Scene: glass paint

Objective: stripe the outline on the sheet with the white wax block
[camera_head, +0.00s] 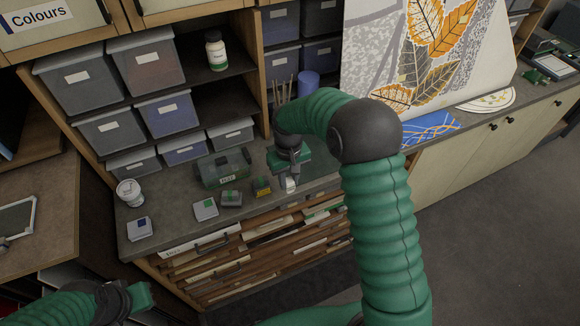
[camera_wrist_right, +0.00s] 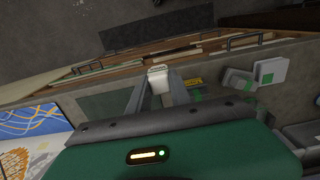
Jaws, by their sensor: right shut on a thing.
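My right gripper (camera_head: 290,178) is over the counter's front part, shut on the small white wax block (camera_head: 290,186). The block (camera_wrist_right: 159,79) sticks out between the fingers in the right wrist view. A flat, dark, greenish sheet (camera_wrist_right: 105,103) lies on the counter beside the gripper; in the head view my right arm covers part of it. I cannot make out an outline on it. Whether the block touches anything is unclear. My left gripper (camera_head: 138,296) is at the lower left, away from the counter, and its finger opening cannot be made out.
Small blocks with green (camera_head: 206,208), yellow (camera_head: 261,187) and blue (camera_head: 139,228) labels lie on the counter, with a clear green bin (camera_head: 223,168) behind. A white tub (camera_head: 130,192) stands left. A leaf-patterned panel (camera_head: 430,50) and blue sheet (camera_head: 428,128) are at right.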

